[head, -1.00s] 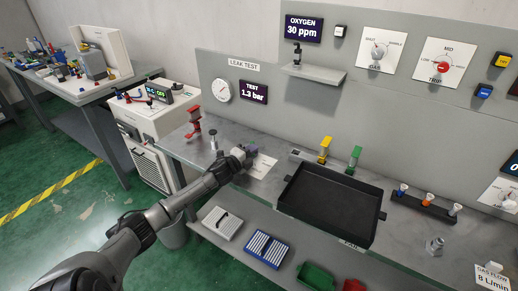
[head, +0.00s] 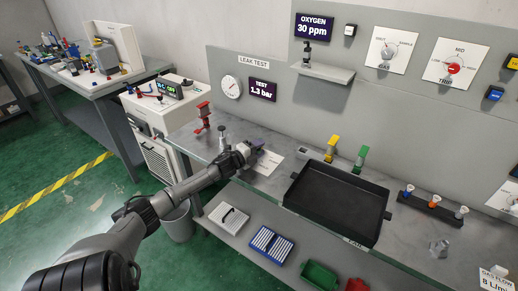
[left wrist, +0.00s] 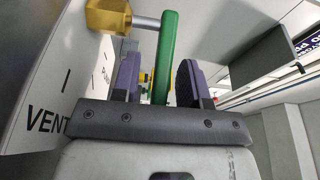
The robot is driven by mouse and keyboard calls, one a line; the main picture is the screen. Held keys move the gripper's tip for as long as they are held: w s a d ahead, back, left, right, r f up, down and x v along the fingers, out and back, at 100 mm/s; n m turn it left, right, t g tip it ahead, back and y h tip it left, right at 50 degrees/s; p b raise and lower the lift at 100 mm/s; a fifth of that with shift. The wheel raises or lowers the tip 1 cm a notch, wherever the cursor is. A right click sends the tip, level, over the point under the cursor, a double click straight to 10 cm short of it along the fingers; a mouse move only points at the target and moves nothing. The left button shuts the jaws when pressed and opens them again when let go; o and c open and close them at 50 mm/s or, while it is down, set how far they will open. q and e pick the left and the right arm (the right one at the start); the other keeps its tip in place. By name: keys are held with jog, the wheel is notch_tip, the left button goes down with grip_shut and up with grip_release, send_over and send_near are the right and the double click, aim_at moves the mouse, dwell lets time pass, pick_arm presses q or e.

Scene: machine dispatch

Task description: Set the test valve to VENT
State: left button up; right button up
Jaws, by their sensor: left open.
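In the left wrist view the test valve shows a long green lever (left wrist: 167,50) and a brass-coloured body (left wrist: 108,15). Beside it is a white plate (left wrist: 65,65) with the black word VENT and short black marks. My left gripper (left wrist: 158,80) is open, with its two dark-padded fingers on either side of the green lever. I cannot tell whether either finger touches it. In the head view my left gripper (head: 250,149) is low over the bench beside the white plate (head: 269,162) and hides the valve. The test display (head: 262,90) reads 1.3 bar. My right gripper is not in view.
A red-topped stand (head: 203,115) and a small metal post (head: 222,137) stand left of my gripper. A black tray (head: 325,212) lies to the right, with yellow (head: 332,146) and green (head: 361,156) pieces behind it. The grey back panel (head: 290,120) rises behind.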

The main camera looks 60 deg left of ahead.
pick_arm(q)
jog(key=p+v, duration=0.2)
jog(key=v, duration=1)
jog(key=shift+s+d+p, duration=0.1)
jog(key=shift+s+p, duration=0.2)
jog(key=shift+s+d, duration=0.1)
jog(key=shift+s, duration=0.5)
jog(key=shift+c, duration=0.4)
